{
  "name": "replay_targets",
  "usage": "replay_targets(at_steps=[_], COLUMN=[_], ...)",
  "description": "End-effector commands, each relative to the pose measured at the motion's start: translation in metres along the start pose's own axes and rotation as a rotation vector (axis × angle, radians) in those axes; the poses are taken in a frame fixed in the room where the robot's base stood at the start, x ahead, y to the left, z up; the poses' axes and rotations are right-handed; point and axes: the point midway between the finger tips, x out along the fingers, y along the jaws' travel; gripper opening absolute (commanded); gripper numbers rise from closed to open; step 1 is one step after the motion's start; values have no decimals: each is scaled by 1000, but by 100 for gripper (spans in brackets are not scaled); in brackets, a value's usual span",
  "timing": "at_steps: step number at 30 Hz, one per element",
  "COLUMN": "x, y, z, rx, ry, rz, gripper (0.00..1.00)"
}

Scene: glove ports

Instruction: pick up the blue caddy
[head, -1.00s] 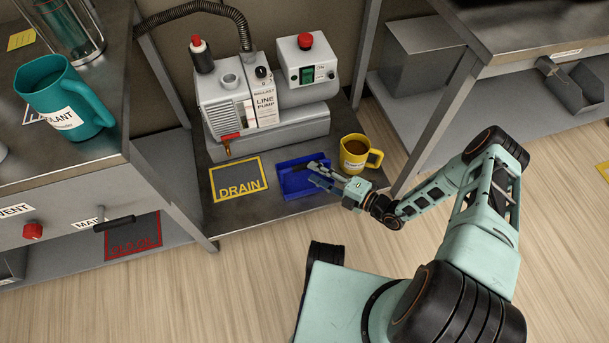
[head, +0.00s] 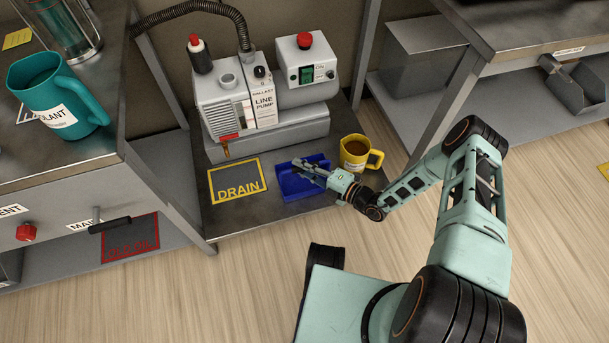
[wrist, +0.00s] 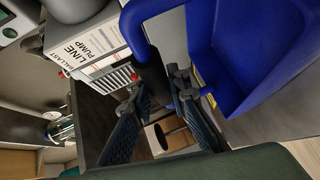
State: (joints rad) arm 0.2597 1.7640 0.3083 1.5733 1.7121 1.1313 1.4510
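The blue caddy (head: 297,188) sits on the low metal shelf, between the DRAIN square and the yellow mug. My gripper (head: 302,163) is over the caddy, reaching in from the right and partly covering it. In the wrist view the caddy (wrist: 235,85) fills the upper right, with a blue bar of it running across the top. My gripper (wrist: 156,88) shows there with its two dark fingers apart.
The yellow mug (head: 354,154) with brown liquid stands just right of the caddy, close to my wrist. The line pump (head: 250,100) stands behind. The yellow-framed DRAIN square (head: 237,181) at left is empty. A teal jug (head: 57,95) stands on the left bench.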

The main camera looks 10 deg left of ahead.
Motion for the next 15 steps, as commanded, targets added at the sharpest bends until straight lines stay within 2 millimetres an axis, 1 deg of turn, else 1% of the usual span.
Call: replay_targets(at_steps=[1,3,15], x=[0,0,0], y=[0,0,2], z=[0,0,0], rx=[0,0,-1], ry=[0,0,0], rz=[1,1,4], gripper=[6,0,0])
